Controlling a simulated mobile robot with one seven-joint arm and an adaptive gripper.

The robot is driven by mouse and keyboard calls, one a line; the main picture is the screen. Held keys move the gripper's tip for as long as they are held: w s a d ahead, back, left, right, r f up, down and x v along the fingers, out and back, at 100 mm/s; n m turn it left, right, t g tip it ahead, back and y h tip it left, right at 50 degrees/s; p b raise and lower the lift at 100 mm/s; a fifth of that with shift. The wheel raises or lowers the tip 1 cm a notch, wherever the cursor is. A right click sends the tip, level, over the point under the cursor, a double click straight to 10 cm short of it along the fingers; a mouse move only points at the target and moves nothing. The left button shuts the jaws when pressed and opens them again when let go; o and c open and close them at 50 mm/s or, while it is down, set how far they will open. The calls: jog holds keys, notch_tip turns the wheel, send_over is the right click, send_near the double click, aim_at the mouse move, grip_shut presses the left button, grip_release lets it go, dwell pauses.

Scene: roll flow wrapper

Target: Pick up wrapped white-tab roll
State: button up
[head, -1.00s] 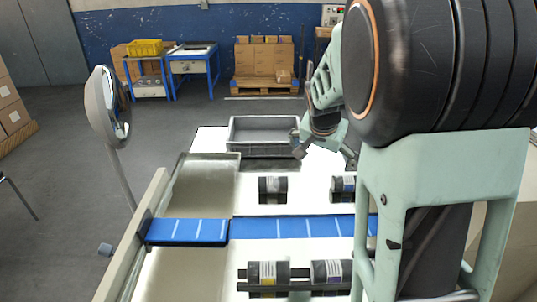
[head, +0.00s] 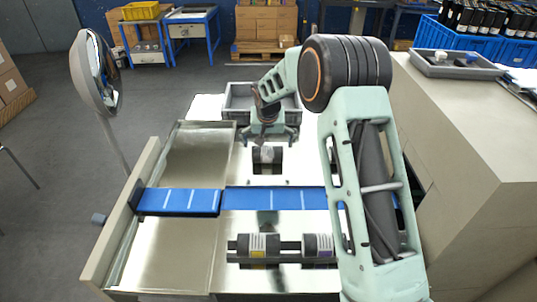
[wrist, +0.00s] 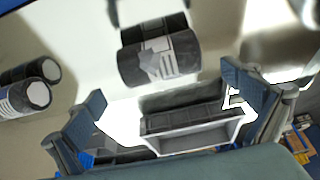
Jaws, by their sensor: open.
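A dark wrapped roll with a pale striped label (head: 267,155) lies on the bright table behind the blue strip. In the wrist view this roll (wrist: 158,60) shows a light grey-white tab on its side. My gripper (head: 271,139) is open just behind and above it, partly in front of the tray. In the wrist view the open fingers (wrist: 168,98) are wide apart, and the roll lies beyond them, not between them. I cannot tell the exact height gap. Another dark roll (wrist: 28,90) shows at the left of the wrist view; my arm hides it in the head view.
A grey tray (head: 236,90) stands behind the gripper. A blue strip (head: 262,199) crosses the table. Two labelled rolls (head: 258,248) (head: 318,248) sit on a dark rack in front. A beige cabinet (head: 460,130) stands right; a round mirror (head: 95,72) stands left.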

aim_at(267, 149)
jog(key=shift+p+x, duration=0.55)
jog(key=shift+x, duration=2.3)
jog(key=shift+a, duration=0.1)
jog(key=c, duration=1.5)
jog(key=shift+c, duration=0.2)
jog(key=shift+r, duration=0.2)
